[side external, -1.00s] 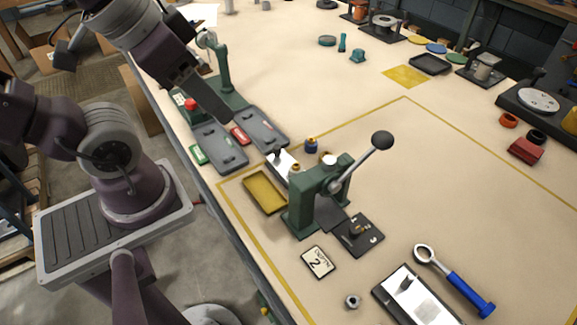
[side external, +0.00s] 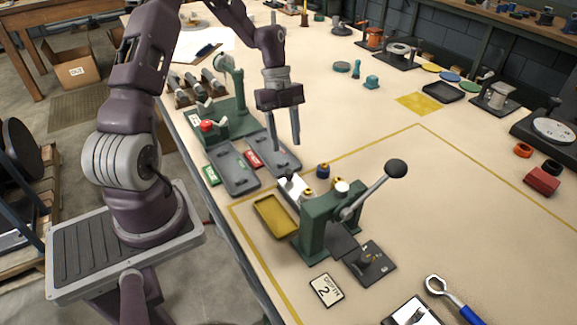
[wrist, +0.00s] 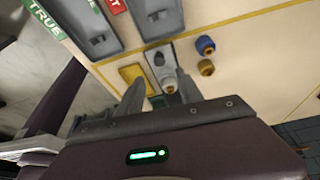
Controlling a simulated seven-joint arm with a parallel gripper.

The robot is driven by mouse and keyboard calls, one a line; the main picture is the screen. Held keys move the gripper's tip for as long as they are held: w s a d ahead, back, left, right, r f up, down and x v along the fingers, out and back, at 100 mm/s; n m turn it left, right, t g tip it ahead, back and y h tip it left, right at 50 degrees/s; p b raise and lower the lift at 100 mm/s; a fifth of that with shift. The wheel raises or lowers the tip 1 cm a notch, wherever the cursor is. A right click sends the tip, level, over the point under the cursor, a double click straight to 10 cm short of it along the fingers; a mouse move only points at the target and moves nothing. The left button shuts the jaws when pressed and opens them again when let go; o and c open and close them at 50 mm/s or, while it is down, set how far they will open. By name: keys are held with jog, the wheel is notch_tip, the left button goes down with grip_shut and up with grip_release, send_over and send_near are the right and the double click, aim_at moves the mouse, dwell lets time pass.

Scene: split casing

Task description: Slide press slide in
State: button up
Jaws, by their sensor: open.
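The green press (side external: 318,222) stands on the bench, its lever (side external: 372,188) raised to the right with a black ball at the end. The press slide (side external: 293,187), a light plate with a dark knob, sticks out at the press's far side. It also shows in the wrist view (wrist: 158,56), just beyond my fingertips. My gripper (side external: 286,144) is open and empty, pointing down above the bench near the slide and the grey trays. Its fingers (wrist: 160,90) are apart in the wrist view. The press's inside is hidden.
A yellow tray (side external: 276,217) lies left of the press. Blue and brass pieces (side external: 323,171) stand right of the slide. Two grey trays (side external: 236,176) with green and red labels lie behind. A dark fixture plate (side external: 371,265) sits in front.

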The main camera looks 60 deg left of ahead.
aim_at(289, 171)
jog(key=shift+m+h, duration=0.3)
jog(key=x, duration=0.5)
jog(key=a+x, duration=0.1)
jog(key=x, duration=0.2)
jog(key=shift+f, duration=0.3)
grip_shut()
dwell(0.6)
